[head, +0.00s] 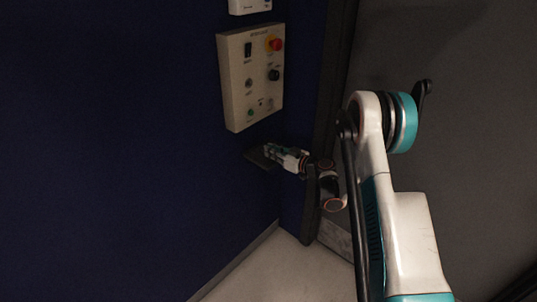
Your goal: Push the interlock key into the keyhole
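A beige control panel (235,90) is on the dark blue wall in the upper middle of the head view. It carries a red knob on a yellow base (275,44), a dark rocker-like switch (248,50), a black knob (274,75) and several small round fittings. I cannot tell which fitting is the keyhole, and I cannot make out the interlock key. My gripper (258,157) is small and dark in the picture, just below the panel's lower edge and apart from it in the picture. Its fingers are too dim to show whether they are open or shut, or hold anything.
A white box (250,5) is partly cut off above the panel. A dark upright post (334,80) stands right of the panel, close to my wrist. A grey wall (460,60) lies behind my arm. The pale floor (275,272) below looks clear.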

